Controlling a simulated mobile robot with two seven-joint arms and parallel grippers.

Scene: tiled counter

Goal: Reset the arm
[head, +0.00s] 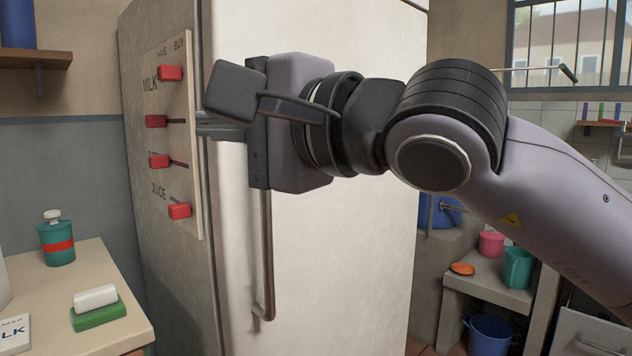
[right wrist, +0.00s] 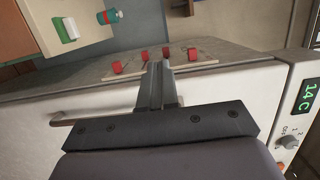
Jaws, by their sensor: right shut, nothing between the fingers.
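My right arm (head: 540,180) reaches in from the right of the head view, in front of a white refrigerator. Its gripper (head: 205,125) points left, near the shopping board (head: 185,85) on the fridge's side. The fingers are shut with nothing between them. In the right wrist view the shut fingers (right wrist: 158,70) point up the picture toward the board's red sliders (right wrist: 167,53); I cannot tell if they touch the board. My left arm is not in view.
The fridge handle (head: 267,260) runs down right below my right gripper. A side counter (head: 120,338) at left holds a teal bottle (head: 57,243) and a green sponge holder (head: 99,315). A low shelf at right holds a teal cup (head: 517,267). A blue bucket (head: 489,335) stands below.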

